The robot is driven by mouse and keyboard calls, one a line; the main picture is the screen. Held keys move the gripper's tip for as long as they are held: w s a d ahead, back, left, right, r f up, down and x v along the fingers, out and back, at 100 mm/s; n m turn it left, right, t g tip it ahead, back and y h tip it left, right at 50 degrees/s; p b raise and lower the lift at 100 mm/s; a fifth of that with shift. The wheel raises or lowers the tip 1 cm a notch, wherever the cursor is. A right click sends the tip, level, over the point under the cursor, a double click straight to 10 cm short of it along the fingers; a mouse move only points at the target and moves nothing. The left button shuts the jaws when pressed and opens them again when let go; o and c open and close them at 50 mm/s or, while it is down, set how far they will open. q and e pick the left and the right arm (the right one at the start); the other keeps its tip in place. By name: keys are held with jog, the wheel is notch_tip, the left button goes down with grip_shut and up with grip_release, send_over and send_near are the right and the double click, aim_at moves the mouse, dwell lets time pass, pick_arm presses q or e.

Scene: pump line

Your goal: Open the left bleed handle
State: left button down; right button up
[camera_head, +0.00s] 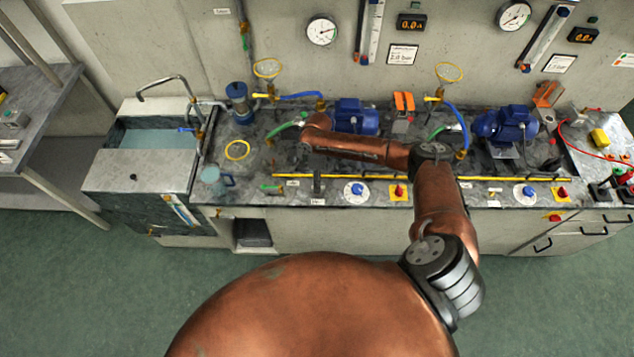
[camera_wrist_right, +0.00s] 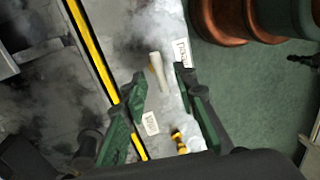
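In the right wrist view, a pale lever with a brass-coloured base, which looks like the bleed handle (camera_wrist_right: 158,74), stands on the bench between the yellow strip and a printed label. My right gripper (camera_wrist_right: 161,82) is open, with one green finger on each side of the lever in the picture. I see no clear contact, and the height gap cannot be judged. In the head view, my copper right arm reaches left over the bench, and its gripper is not clearly made out there. My left gripper is in neither view.
A yellow bar (camera_head: 430,178) runs along the bench. Blue dials (camera_head: 355,190) and red valves (camera_head: 398,191) line the front. Blue pumps (camera_head: 507,124) and hoses stand behind. A sink (camera_head: 150,138) is at left. A small yellow fitting (camera_wrist_right: 179,141) is near the right finger.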

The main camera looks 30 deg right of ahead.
jog(key=shift+c, duration=0.3)
grip_shut()
dwell(0.5)
jog(key=n+p, duration=0.1)
jog(key=n, duration=0.2)
jog(key=shift+a+h+p, duration=0.15)
jog(key=shift+h+p, duration=0.15)
jog(key=n+p, duration=0.1)
jog(key=n, duration=0.2)
jog(key=shift+s+a+n+h, duration=0.1)
jog(key=shift+n+h, duration=0.3)
jog(key=n+h+p, duration=0.1)
jog(key=n+p, duration=0.1)
jog(key=n, duration=0.4)
jog(key=shift+s+a, duration=0.1)
jog(key=shift+s, duration=0.05)
jog(key=n, duration=0.2)
jog(key=n+p, duration=0.1)
jog(key=n, duration=0.2)
jog(key=shift+s+t+h+p, duration=0.1)
jog(key=shift+t+h+p, duration=0.2)
